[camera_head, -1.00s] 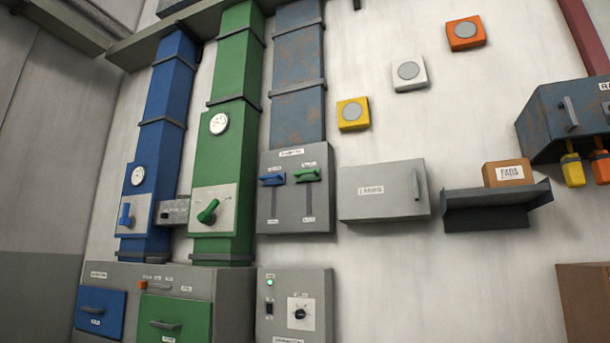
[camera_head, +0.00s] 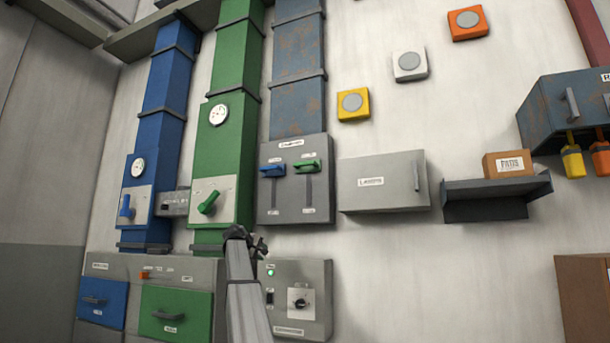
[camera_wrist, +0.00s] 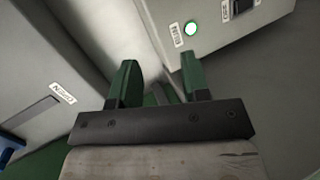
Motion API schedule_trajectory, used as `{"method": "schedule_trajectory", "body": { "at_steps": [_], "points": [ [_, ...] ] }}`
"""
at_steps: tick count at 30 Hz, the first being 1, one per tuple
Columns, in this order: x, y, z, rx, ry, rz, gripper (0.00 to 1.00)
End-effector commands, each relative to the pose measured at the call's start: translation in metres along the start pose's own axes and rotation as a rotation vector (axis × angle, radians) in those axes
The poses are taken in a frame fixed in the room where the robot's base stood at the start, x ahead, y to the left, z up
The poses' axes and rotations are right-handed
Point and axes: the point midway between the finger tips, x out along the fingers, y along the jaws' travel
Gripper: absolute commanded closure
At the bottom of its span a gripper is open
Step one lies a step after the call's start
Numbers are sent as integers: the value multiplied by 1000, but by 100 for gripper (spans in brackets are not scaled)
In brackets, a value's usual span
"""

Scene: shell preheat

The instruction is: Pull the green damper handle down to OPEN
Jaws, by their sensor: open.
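The green damper handle (camera_head: 307,168) sits at the top of the right slot on the grey damper box (camera_head: 286,211) in the head view. A blue handle (camera_head: 272,170) is at the top of the left slot. Small labels are above and below the slots. My gripper (camera_head: 256,243) is below and left of the damper box, apart from the green handle. In the wrist view my gripper (camera_wrist: 160,75) has its two green fingers spread with nothing held. The green damper handle cannot be made out for sure there.
The box with a green lamp (camera_head: 312,272) is beside my arm at lower right. The green duct (camera_head: 233,130) bears another green handle (camera_head: 209,202). A grey cabinet (camera_head: 383,183) and a shelf (camera_head: 497,190) are to the right.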

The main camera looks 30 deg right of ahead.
Motion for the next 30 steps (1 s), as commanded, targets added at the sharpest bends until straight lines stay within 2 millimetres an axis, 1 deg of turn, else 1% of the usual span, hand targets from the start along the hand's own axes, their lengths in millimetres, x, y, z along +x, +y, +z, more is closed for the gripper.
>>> {"method": "schedule_trajectory", "body": {
  "at_steps": [1,2,3,5,6,8,9,11,12,15,18,21,23,26,30],
  "points": [
    [-6,42,-3,-3,-10,37,57],
    [-10,63,-1,-8,-18,58,57],
    [-17,91,2,-13,-29,88,57],
    [-27,133,7,-22,-47,130,57],
    [-35,161,11,-29,-61,158,57],
    [-48,202,18,-37,-81,199,57],
    [-57,230,24,-43,-95,225,57],
    [-72,268,33,-50,-118,262,57],
    [-81,292,39,-55,-133,285,57],
    [-102,340,54,-65,-166,332,57],
    [-118,371,65,-72,-189,362,57],
    [-126,387,71,-76,-203,378,57],
    [-126,391,73,-77,-206,382,57],
    [-120,394,75,-78,-208,383,57],
    [-102,401,79,-77,-210,382,57]
  ]
}}
